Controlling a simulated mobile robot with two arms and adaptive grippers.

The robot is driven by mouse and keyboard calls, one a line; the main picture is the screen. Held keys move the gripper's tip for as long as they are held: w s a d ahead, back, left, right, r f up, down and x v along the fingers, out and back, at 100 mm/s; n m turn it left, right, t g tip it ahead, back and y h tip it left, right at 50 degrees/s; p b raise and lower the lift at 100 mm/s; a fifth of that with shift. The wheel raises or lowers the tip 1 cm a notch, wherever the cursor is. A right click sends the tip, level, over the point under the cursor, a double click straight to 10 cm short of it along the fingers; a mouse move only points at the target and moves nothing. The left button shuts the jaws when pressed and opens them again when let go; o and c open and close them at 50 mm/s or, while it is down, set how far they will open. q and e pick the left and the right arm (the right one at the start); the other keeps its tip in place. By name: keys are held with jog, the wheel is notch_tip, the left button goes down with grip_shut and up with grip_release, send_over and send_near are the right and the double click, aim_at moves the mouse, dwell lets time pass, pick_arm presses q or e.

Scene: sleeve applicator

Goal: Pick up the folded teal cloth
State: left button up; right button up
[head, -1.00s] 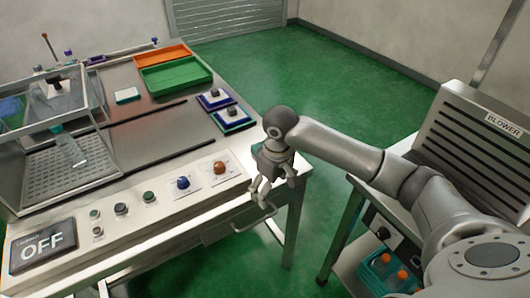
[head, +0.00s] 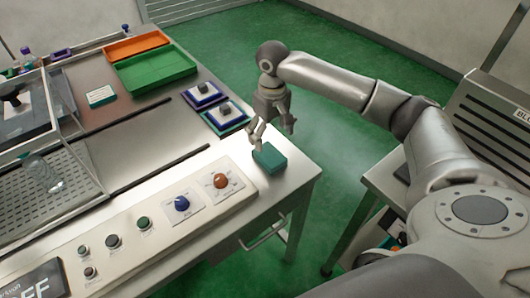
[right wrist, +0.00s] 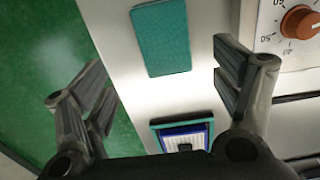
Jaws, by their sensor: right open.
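The folded teal cloth (head: 270,158) lies on the right end of the steel table, near its edge. In the right wrist view the cloth (right wrist: 161,38) is a flat teal rectangle, ahead of the fingers and between their lines. My right gripper (head: 272,128) is open and empty, just behind and above the cloth in the head view. Its two fingers also show wide apart in the right wrist view (right wrist: 158,95). I cannot see contact with the cloth. My left gripper is not in view.
An orange knob (head: 220,181) and a blue knob (head: 181,203) sit on the front panel left of the cloth. Blue-rimmed square pieces (head: 226,119) lie behind it. Green (head: 156,72) and orange (head: 137,46) trays stand farther back. The table's right edge is close.

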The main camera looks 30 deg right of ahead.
aim_at(269, 154)
jog(key=f, duration=0.3)
jog(key=shift+s, duration=0.3)
jog(key=shift+f, duration=0.25)
jog(key=f, duration=0.3)
jog(key=shift+w+a+f+p, duration=0.15)
jog(key=shift+a+f+p, duration=0.1)
jog(key=shift+f+p, duration=0.05)
jog(key=shift+f, duration=0.55)
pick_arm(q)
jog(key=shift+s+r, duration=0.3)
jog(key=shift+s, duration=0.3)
pick_arm(e)
jog(key=c, duration=1.1)
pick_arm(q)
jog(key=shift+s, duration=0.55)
